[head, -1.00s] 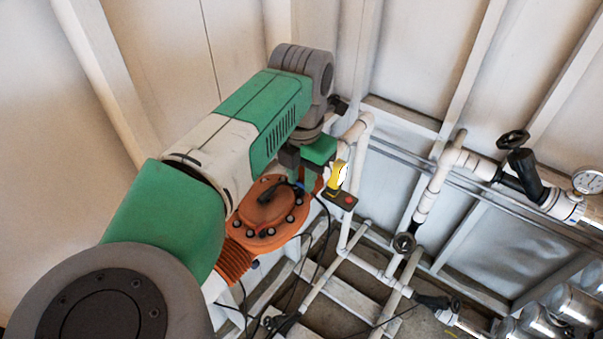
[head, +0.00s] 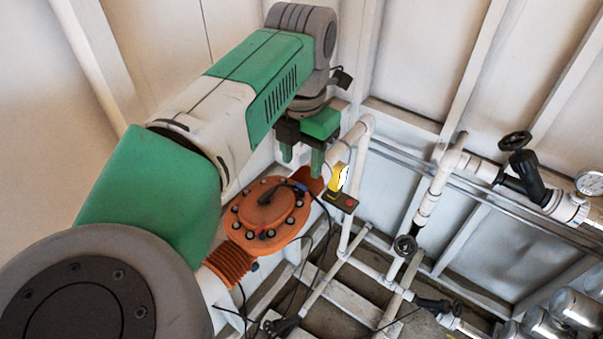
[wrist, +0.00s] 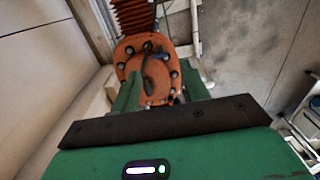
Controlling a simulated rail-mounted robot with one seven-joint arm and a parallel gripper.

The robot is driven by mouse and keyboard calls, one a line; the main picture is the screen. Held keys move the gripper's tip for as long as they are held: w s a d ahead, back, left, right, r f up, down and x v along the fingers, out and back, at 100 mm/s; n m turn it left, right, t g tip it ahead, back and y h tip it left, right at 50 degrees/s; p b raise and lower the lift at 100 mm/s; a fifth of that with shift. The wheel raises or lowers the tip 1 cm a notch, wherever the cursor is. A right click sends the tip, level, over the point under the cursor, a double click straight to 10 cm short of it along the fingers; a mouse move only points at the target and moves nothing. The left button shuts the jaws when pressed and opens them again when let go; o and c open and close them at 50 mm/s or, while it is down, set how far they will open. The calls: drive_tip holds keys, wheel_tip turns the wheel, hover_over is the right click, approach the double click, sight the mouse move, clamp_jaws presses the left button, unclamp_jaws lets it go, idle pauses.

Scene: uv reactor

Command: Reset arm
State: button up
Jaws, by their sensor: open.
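My gripper (head: 302,158) hangs from the end of my green and white arm, above and slightly behind the orange reactor flange in the head view. Its two green fingers are apart with nothing between them. The orange round flange (head: 268,208) has a ring of dark bolts and a black cable plugged in at its middle. In the wrist view, the flange (wrist: 150,72) lies beyond the gripper fingers, with clear space between. The fingers do not appear to touch it.
A yellow device (head: 338,177) on a small box with a red button (head: 345,202) stands right of the gripper. White pipes (head: 432,190) with black valves and a gauge (head: 589,183) run at right. Metal cylinders (head: 578,302) sit at lower right. Pale walls stand behind.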

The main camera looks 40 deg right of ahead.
drive_tip(key=shift+r, duration=1.35)
